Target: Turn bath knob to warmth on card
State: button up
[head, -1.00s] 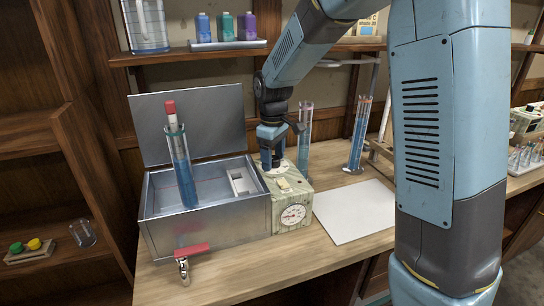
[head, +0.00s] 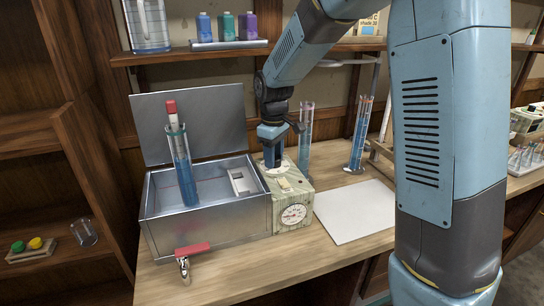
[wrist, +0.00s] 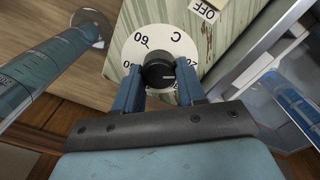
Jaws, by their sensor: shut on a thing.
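The bath (head: 205,221) is an open metal box with its lid raised at the back. A green-and-cream control box (head: 305,183) joins its right side, with a round gauge (head: 293,215) on the front. In the wrist view the black bath knob (wrist: 158,72) sits on a white dial (wrist: 124,62) marked 60, C and other numbers partly hidden or upside down. My gripper (wrist: 160,86) is shut on the knob from above, one finger on each side. In the head view my gripper (head: 271,155) hides most of the knob. No card with a readable warmth shows.
A tall glass cylinder with blue liquid and a red-topped piece (head: 182,165) stands in the bath. A red-handled tap (head: 192,249) juts from its front. More cylinders (head: 305,140) stand behind. A blank white sheet (head: 355,210) lies on the right. An OFF label (wrist: 207,9) is near the dial.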

jog(key=m, duration=1.1)
jog(key=shift+d+m, duration=0.1)
jog(key=shift+m, duration=0.2)
jog(key=m, duration=0.6)
jog(key=shift+d, duration=0.1)
jog(key=m, duration=0.5)
jog(key=shift+s+m, duration=0.1)
jog(key=shift+m, duration=0.3)
jog(key=o, duration=1.1)
jog(key=shift+c, duration=0.2)
